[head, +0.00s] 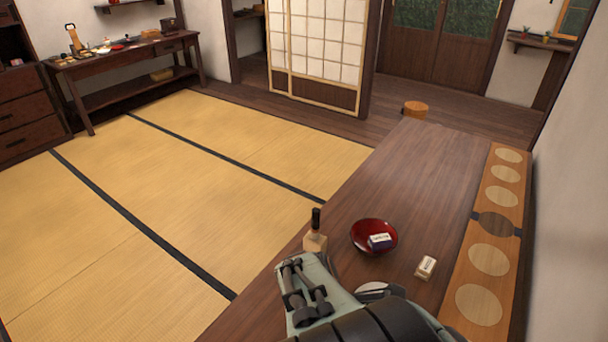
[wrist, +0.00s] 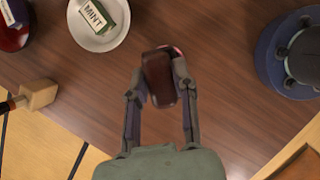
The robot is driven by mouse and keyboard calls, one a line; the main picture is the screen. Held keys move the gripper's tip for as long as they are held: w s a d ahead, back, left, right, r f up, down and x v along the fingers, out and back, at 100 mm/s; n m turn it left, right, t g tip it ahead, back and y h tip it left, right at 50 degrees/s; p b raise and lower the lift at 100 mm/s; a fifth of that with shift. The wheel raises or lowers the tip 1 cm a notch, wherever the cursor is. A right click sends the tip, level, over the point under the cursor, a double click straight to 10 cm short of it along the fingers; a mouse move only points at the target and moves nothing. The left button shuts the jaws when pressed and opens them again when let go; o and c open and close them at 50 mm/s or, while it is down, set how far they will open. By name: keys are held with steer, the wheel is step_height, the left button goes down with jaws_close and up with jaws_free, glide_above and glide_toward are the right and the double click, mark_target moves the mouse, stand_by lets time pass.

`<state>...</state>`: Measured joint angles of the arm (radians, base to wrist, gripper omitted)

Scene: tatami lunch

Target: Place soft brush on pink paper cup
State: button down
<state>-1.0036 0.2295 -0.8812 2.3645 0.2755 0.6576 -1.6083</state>
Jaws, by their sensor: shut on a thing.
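In the wrist view my gripper (wrist: 160,80) is shut on a dark brown, rounded block (wrist: 158,80), which I take to be the soft brush. Its bristles cannot be made out. A sliver of pink rim (wrist: 178,51) shows just behind the block's upper right, probably the pink paper cup. The block hides most of it, so I cannot tell whether the two touch. In the head view my arm covers the near end of the table, and the fingertips, block and cup are hidden there.
A red bowl (head: 362,246) holds a small box (head: 381,241). Another small box (head: 426,267) lies on the table (head: 400,190). A wooden block with a black handle (head: 315,236) stands at the left edge. A white plate (wrist: 89,43) bears a mint box (wrist: 92,18).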

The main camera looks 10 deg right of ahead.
steer(key=shift+w+f, duration=0.1)
steer(key=shift+f, duration=1.5)
steer(key=shift+f, duration=0.1)
steer(key=c, duration=0.9)
jaws_free()
steer(key=v, duration=1.2)
steer(key=s+a+m+y, duration=0.1)
steer(key=s+m+y, duration=0.4)
steer(key=s+m, duration=0.8)
steer(key=m, duration=0.3)
steer(key=shift+m, duration=0.4)
